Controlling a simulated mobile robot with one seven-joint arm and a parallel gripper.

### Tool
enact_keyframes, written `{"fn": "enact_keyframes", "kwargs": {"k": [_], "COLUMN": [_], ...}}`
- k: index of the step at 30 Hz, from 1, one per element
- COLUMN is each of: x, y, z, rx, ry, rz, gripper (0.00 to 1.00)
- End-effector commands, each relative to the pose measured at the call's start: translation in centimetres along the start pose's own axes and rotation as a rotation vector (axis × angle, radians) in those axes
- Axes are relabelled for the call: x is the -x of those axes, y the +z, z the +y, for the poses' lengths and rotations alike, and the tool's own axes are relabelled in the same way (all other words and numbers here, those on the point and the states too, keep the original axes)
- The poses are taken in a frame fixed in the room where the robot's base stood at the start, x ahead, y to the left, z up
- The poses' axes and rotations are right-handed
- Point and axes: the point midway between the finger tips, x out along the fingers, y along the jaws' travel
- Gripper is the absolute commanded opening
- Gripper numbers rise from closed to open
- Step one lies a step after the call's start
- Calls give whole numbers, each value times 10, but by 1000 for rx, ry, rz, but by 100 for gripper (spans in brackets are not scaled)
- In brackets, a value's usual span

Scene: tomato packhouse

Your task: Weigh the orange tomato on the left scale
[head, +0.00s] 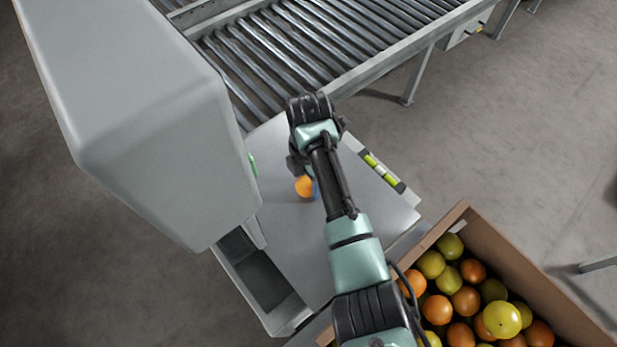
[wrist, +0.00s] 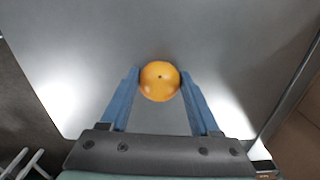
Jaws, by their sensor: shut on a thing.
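The orange tomato (head: 304,186) is held between the blue fingertips of my gripper (wrist: 159,84), and it also shows in the wrist view (wrist: 160,82). My gripper is shut on it, one finger on each side. In the head view my arm hides most of the gripper. The tomato is over a flat grey metal plate (head: 283,223), which fills most of the wrist view (wrist: 235,60). I cannot tell whether the tomato touches the plate. No readout is legible, and I cannot tell whether this plate is the left scale.
A large grey housing (head: 150,130) stands left of the plate. A roller conveyor (head: 350,40) runs behind it. A cardboard box (head: 545,255) of orange and yellow-green tomatoes is at the lower right. A strip with yellow-green marks (head: 382,172) lies along the plate's right edge.

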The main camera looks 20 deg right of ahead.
Motion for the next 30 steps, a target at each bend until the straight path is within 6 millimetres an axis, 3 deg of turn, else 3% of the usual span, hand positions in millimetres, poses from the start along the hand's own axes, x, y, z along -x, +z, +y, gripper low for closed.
{"fn": "enact_keyframes", "kwargs": {"k": [3,4,9,15,19,30], "x": [-2,-2,-2,-2,-2,-2], "y": [0,0,0,0,0,0], "z": [0,0,0,0,0,0], "rx": [0,0,0,0,0,0], "ry": [0,0,0,0,0,0], "rz": [0,0,0,0,0,0], "gripper": [36,68,98,98,78,78]}}
